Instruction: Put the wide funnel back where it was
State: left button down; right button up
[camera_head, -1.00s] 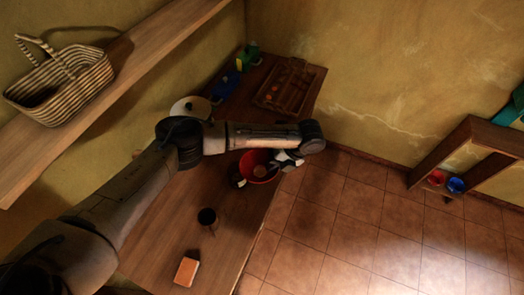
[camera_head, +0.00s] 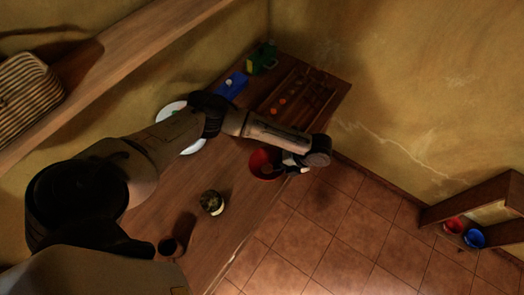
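The wide funnel, a red bowl-shaped thing (camera_head: 262,163), is in the head view near the right edge of the counter (camera_head: 232,233), beyond a small green-topped jar. My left gripper (camera_head: 288,161) is at the funnel's right rim, and its fingers appear closed on that rim. My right gripper is not in view.
A wooden tray (camera_head: 325,97) with small round items is at the counter's far end, beside blue (camera_head: 232,86) and green (camera_head: 262,58) items. A white plate (camera_head: 171,108) is partly behind my arm. The jar (camera_head: 212,203) and a dark cup (camera_head: 169,247) stand nearer. A low shelf (camera_head: 480,198) holds red and blue bowls.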

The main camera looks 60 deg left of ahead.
pick_arm(q)
jog(key=shift+w+a+f, duration=0.1)
jog(key=shift+a+f, duration=0.1)
jog(key=shift+a, duration=0.05)
jog(key=a+f, duration=0.2)
jog(key=a, duration=0.1)
jog(key=a+f, duration=0.2)
jog(key=a, duration=0.2)
jog(key=s+a+f+b, duration=0.1)
jog(key=a+f, duration=0.2)
jog(key=a, duration=0.1)
jog(key=shift+a, duration=0.2)
jog(key=shift+f, duration=1.95)
jog(key=shift+f, duration=0.2)
jog(key=c, duration=1.3)
grip_release()
jog(key=shift+r, duration=0.1)
